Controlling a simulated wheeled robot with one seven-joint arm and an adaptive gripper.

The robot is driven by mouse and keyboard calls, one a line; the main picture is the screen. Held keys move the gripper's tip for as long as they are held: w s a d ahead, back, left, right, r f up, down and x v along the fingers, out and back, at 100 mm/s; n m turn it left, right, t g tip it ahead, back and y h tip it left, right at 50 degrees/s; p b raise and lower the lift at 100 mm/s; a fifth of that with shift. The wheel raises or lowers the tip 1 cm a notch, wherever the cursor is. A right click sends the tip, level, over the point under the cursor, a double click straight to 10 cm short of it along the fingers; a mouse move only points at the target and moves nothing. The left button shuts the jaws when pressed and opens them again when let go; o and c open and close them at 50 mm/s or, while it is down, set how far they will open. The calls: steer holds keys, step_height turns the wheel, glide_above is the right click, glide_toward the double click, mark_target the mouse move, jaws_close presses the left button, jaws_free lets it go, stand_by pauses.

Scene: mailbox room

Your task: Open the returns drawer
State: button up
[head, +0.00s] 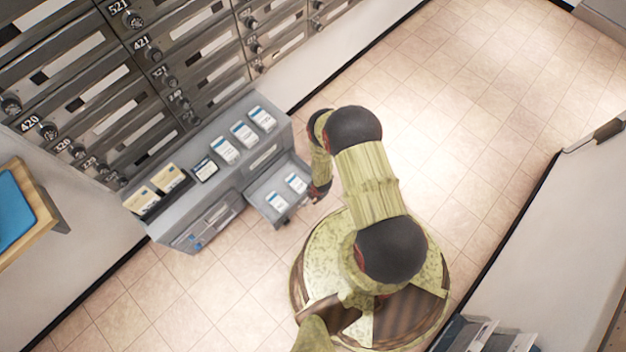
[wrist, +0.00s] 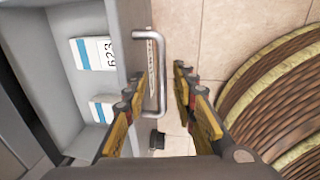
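A grey drawer (head: 262,190) stands pulled out from the right part of the low grey cabinet in the head view. White and blue packets (head: 296,183) lie inside it. In the wrist view the drawer (wrist: 65,22) is at the left, with a metal bar handle (wrist: 162,75) on its front. My gripper (wrist: 158,76) is open around the handle bar. One finger is on the drawer side of the bar and the other is outside it, with a visible gap. A label on the drawer front is too small to read.
The low grey cabinet (head: 225,172) has several cards and packets on top and stands against a wall of numbered mailboxes (head: 150,60). A wooden table with a blue tray (head: 14,208) is at the left. Tiled floor (head: 450,90) is clear to the right.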

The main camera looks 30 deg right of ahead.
steer(key=shift+r, duration=0.15)
steer(key=shift+r, duration=0.55)
step_height(320, 180, up, 10)
steer(key=s, duration=0.2)
steer(key=shift+d+r, duration=0.2)
steer(key=shift+d, duration=0.15)
stand_by(0.4)
